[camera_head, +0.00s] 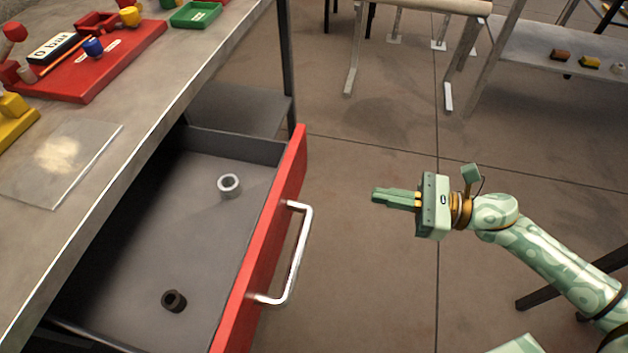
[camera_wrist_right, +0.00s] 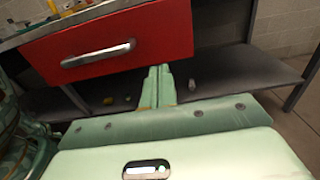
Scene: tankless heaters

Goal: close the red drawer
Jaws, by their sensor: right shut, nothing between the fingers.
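The red drawer (camera_head: 283,205) is pulled out from under the workbench, open toward the right in the head view. Its silver bar handle (camera_head: 297,255) is on the red front. A light ring (camera_head: 229,185) and a dark ring (camera_head: 174,301) lie inside. My right gripper (camera_head: 376,195) is shut and empty, to the right of the drawer front and apart from it, pointing toward it. In the right wrist view, the red front (camera_wrist_right: 160,35) with its handle (camera_wrist_right: 98,55) shows ahead, beyond the closed fingers (camera_wrist_right: 160,70). My left gripper is not in view.
The grey workbench (camera_head: 150,115) holds a red board (camera_head: 110,60), a green tray (camera_head: 195,14) and a clear sheet (camera_head: 60,165). A lower shelf (camera_head: 240,108) shows behind the drawer. The floor (camera_head: 370,270) between drawer and gripper is clear.

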